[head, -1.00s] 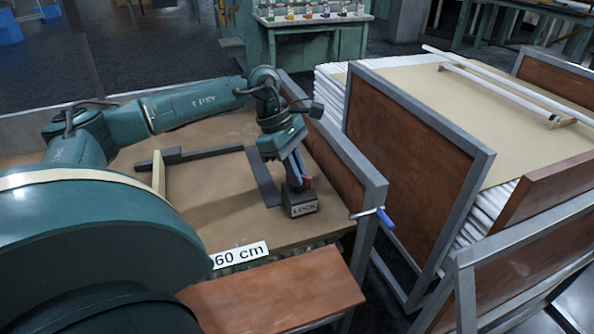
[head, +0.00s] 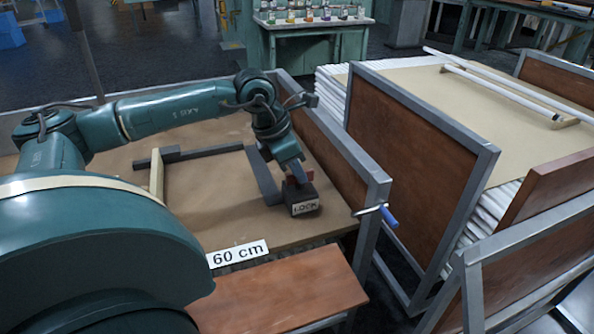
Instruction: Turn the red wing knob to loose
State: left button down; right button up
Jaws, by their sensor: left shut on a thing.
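The red wing knob (head: 289,181) sits on top of a dark block with a white LOCK label (head: 305,208), at the front right of the brown board. Only a little red shows between and beside the fingers. My left gripper (head: 293,178) points down at the block and is shut on the knob, hiding most of it. The angle of the knob cannot be made out. My right gripper is not in view.
A grey L-shaped bar (head: 262,175) and a pale wooden strip (head: 157,175) lie on the board. A raised brown side panel (head: 330,150) stands close to the right. A blue-handled clamp (head: 389,216) sticks out at the corner. A 60 cm label (head: 240,253) marks the front edge.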

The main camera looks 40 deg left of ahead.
pick_arm(q)
jog(key=shift+n, duration=0.4)
jog(key=c, duration=1.5)
grip_release()
jog(key=p+v, duration=0.1)
jog(key=v, duration=1.2)
jog(key=shift+r+p, duration=0.1)
jog(key=shift+p, duration=0.2)
